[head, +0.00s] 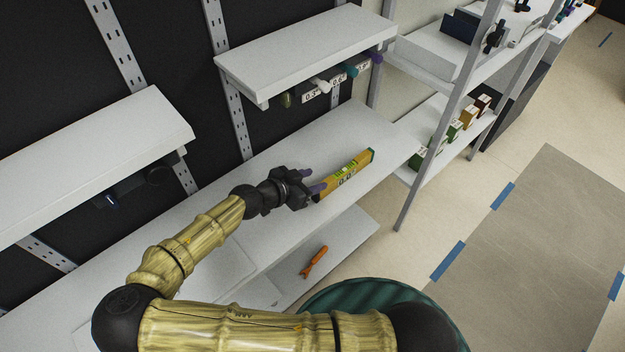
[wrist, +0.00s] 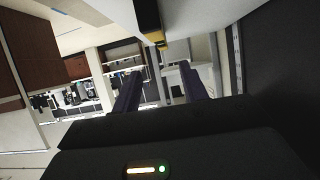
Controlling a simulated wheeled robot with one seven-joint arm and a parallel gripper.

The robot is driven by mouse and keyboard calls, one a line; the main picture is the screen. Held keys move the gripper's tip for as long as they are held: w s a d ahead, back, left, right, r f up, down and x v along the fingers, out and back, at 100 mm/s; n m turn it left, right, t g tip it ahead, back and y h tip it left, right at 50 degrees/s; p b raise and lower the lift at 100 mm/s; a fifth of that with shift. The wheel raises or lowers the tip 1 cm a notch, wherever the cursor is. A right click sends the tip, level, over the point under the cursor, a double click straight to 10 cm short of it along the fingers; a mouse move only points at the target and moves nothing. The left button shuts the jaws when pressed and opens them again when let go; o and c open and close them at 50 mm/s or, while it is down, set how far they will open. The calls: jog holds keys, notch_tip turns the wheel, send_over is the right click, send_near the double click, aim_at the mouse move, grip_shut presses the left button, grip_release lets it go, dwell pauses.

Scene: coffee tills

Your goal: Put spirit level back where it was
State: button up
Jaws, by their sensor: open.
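A yellow spirit level (head: 352,171) with a green label and dark ends lies on the long white shelf (head: 262,230), near its right end. My gripper (head: 312,180) is just off the level's near-left end, with its two purple fingers apart and nothing between them. I cannot tell whether a finger touches the level. In the wrist view the open fingers of my gripper (wrist: 160,70) frame an empty gap. A dark and yellow end, likely the spirit level (wrist: 160,42), shows above that gap.
A shorter white shelf (head: 300,52) with labelled pegs underneath overhangs the back. Another upper shelf (head: 95,155) is at left. An orange tool (head: 314,261) lies on the lower shelf. A rack with small boxes (head: 455,130) stands at right. The floor beyond is clear.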

jog(key=s+d+f+g, duration=0.1)
jog(key=d, duration=0.1)
jog(key=s+d+f+g, duration=0.1)
jog(key=d+g, duration=0.1)
jog(key=s+d+f+g+y, duration=0.1)
jog(key=d, duration=0.1)
jog(key=shift+s+d+f+g, duration=0.2)
jog(key=shift+s+g, duration=0.1)
jog(key=shift+s, duration=0.1)
jog(key=s+d+n+g+y, duration=0.2)
jog(key=s+g+y, duration=0.1)
jog(key=s+y, duration=0.15)
jog(key=s+d+r+n+t+y, duration=0.1)
jog(key=r+n, duration=0.3)
jog(key=r, duration=0.4)
jog(key=s+d+r+n+t+y, duration=0.1)
jog(key=s+r+n+y, duration=0.3)
jog(key=r, duration=0.4)
jog(key=shift+s+d+r+n+t, duration=0.15)
jog(key=shift+s+d+n+t, duration=0.15)
jog(key=shift+n, duration=0.1)
jog(key=w+p+v, duration=0.1)
jog(key=p+v, duration=0.5)
jog(key=shift+w, duration=0.25)
